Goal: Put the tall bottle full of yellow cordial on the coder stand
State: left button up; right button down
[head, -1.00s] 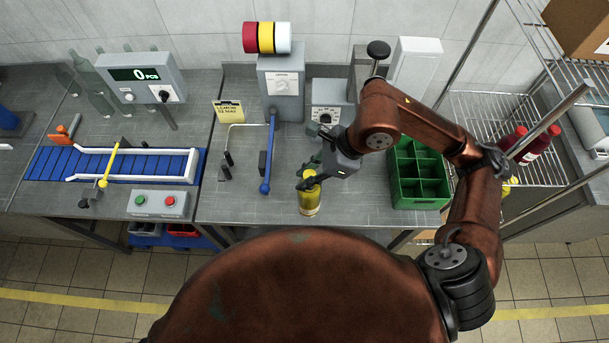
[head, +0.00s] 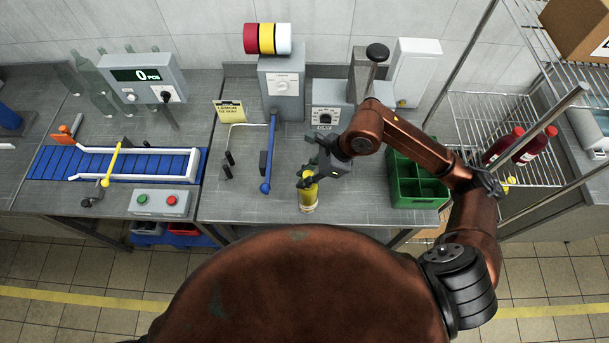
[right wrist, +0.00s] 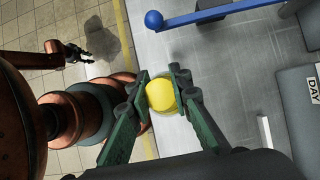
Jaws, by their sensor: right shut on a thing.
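The yellow bottle (head: 309,194) is upright at the front of the middle bench. My right gripper (head: 308,181) is shut around its upper part, coming from the right. In the right wrist view the bottle's round yellow top (right wrist: 161,96) sits between the two green fingers. I cannot tell whether its base touches the bench. A grey coder box (head: 327,118) with a dial and a DAY label stands behind it; which part is its stand is unclear. My left gripper (right wrist: 78,52) shows only in the right wrist view, above the floor, fingers apart and empty.
A blue lever (head: 268,155) hangs from the grey roll machine (head: 282,85), left of the bottle. A green crate (head: 418,182) stands to the right, beneath my right arm. A blue conveyor (head: 115,164) is at the left. Bare bench lies between the bottle and coder.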

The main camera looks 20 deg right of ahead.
jog(key=shift+f, duration=0.1)
jog(key=c, duration=1.8)
grip_release()
jog(key=shift+o, duration=0.2)
